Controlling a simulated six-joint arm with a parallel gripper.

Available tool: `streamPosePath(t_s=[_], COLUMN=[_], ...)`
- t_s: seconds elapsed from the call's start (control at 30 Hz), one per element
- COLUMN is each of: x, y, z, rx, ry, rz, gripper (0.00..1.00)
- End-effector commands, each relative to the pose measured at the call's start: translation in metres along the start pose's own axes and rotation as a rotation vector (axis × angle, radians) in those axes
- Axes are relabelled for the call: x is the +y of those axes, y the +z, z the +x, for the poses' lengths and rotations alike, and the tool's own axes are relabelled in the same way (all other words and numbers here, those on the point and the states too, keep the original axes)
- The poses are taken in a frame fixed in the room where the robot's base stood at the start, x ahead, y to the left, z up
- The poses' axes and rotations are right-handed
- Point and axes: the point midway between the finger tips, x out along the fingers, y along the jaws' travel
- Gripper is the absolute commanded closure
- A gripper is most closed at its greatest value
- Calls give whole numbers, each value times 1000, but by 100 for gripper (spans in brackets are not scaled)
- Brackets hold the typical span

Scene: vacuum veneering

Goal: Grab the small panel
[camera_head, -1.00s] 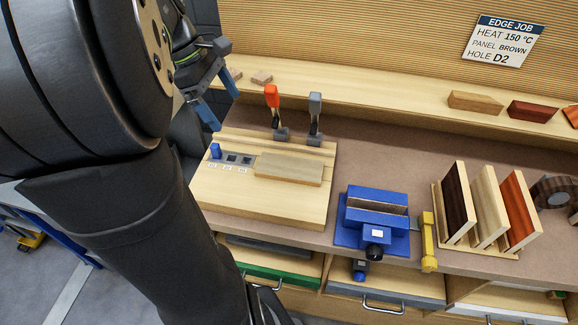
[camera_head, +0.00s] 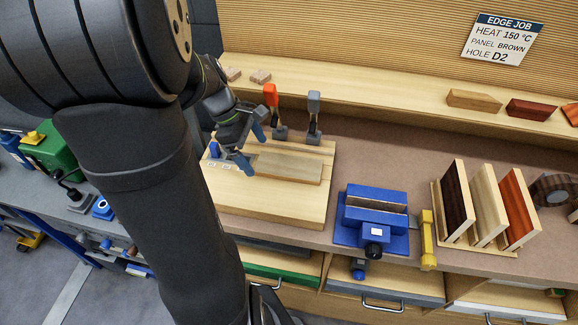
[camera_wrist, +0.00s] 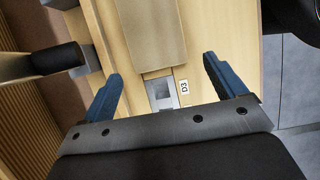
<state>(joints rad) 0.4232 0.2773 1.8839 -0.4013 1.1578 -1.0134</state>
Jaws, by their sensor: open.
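A small flat wooden panel (camera_head: 290,168) lies on the light wooden board (camera_head: 265,203) on the bench. In the wrist view the panel (camera_wrist: 155,35) shows at the top, between and beyond the fingers. My gripper (camera_head: 251,147) is open and empty, with blue fingers, over the left part of the board beside the panel's left end. In the wrist view my gripper (camera_wrist: 162,70) has its fingers wide apart, above square holes and a D3 label (camera_wrist: 184,87). My gripper hides part of the hole row in the head view.
Orange (camera_head: 270,97) and grey (camera_head: 314,105) upright clamps stand behind the panel, close to my gripper. A blue vise (camera_head: 372,222) is right of the board. Dark, pale and red panels (camera_head: 487,205) stand in a rack further right.

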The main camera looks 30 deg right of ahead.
Motion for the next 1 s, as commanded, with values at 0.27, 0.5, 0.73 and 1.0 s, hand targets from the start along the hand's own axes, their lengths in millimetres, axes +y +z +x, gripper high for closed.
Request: streamPosePath(t_s=[0.27, 0.5, 0.73, 1.0], x=[0, 0, 0, 0], y=[0, 0, 0, 0], z=[23, 23, 23, 21], rx=[0, 0, 0, 0], ry=[0, 1, 1, 1], rz=[1, 1, 1, 1], gripper=[11, 25, 60, 60])
